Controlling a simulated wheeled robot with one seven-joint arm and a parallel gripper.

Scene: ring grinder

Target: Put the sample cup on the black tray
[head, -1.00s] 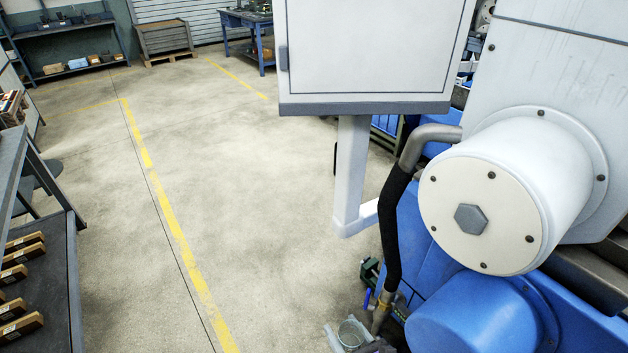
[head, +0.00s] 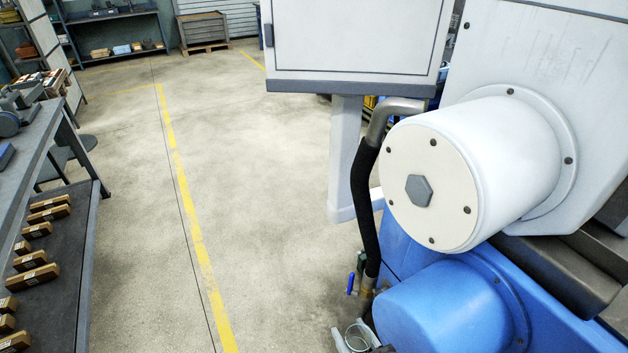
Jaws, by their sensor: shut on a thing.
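The sample cup (head: 357,338) is a clear, slightly green vessel at the bottom edge of the head view. My gripper (head: 358,345) shows only in part there, with a pale finger to the left of the cup and a dark part to its right. It is shut on the cup. The lower part of the cup and most of my gripper are cut off by the frame edge. I see no black tray in this view.
The grinder (head: 500,170), with a white drum, blue body and black hose (head: 366,210), fills the right side.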

